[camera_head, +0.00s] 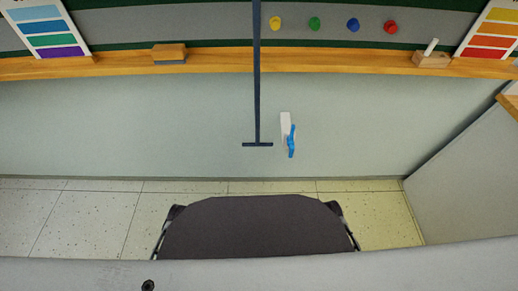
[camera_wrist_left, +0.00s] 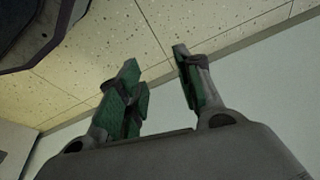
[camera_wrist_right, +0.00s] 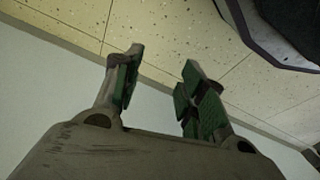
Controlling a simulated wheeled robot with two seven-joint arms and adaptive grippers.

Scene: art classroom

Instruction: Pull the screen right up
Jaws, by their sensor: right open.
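A dark vertical strap or rod (camera_head: 257,75) comes down from the top edge of the head view and ends in a short T-shaped crossbar (camera_head: 257,144) in front of the pale wall. What it hangs from is out of view, and I cannot make out a screen for certain. My left gripper (camera_wrist_left: 157,76) shows only in its wrist view, open and empty, with floor tiles and wall beyond it. My right gripper (camera_wrist_right: 160,74) shows only in its wrist view, also open and empty. Neither gripper is seen near the crossbar.
A wooden ledge (camera_head: 330,59) under the board holds an eraser (camera_head: 169,55), a chalk block (camera_head: 432,61) and colour charts. Coloured magnets sit above it. A white wall fitting with a blue lever (camera_head: 291,141) is right of the crossbar. A grey panel (camera_head: 465,175) stands at right.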

